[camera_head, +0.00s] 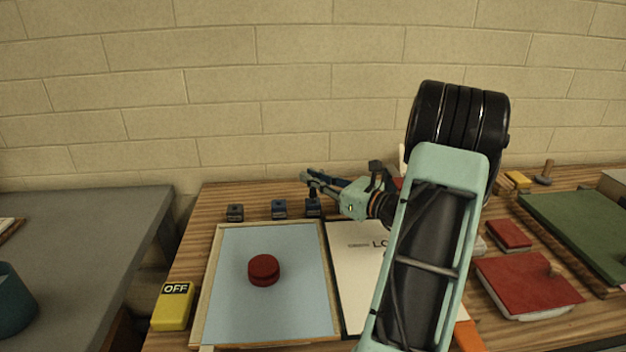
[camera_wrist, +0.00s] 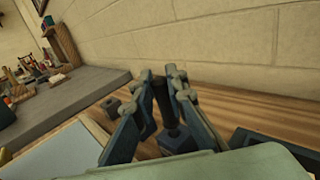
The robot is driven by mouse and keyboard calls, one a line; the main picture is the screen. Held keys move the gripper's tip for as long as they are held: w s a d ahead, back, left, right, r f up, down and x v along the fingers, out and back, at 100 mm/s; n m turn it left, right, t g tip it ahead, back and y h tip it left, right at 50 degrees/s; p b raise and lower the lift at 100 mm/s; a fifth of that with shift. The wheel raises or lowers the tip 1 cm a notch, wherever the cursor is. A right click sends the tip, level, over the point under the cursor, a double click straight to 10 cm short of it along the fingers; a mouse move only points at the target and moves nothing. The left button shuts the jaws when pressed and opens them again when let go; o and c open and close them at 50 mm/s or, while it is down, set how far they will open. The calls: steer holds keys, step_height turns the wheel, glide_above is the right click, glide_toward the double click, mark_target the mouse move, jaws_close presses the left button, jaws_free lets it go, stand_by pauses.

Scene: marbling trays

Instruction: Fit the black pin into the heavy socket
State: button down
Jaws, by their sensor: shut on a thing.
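My gripper (camera_head: 306,177) reaches over the back of the wooden table, above the right one of three small dark sockets. In the wrist view its fingers (camera_wrist: 162,76) are closed around an upright black pin (camera_wrist: 164,104). The pin's lower end meets or overlaps a dark block-shaped socket (camera_wrist: 178,140); I cannot tell how deep it sits. In the head view this right socket (camera_head: 313,208) stands beside the bluish middle socket (camera_head: 279,209) and the dark grey left socket (camera_head: 235,212). Nothing visible shows which one is heavy.
A shallow tray (camera_head: 213,270) with pale blue liquid and a red round piece (camera_head: 263,270) lies in front of the sockets. A white lettered board (camera_head: 350,275) lies beside it. A yellow OFF block (camera_head: 173,305) is front left. A block wall (camera_head: 240,130) stands behind.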

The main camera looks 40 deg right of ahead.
steer(key=shift+f+b, duration=0.55)
steer(key=shift+f, duration=0.35)
steer(key=c, duration=1.8)
jaws_free()
steer(key=shift+c, duration=0.2)
steer(key=shift+s, duration=0.1)
steer(key=v, duration=1.1)
steer(key=shift+s, duration=0.4)
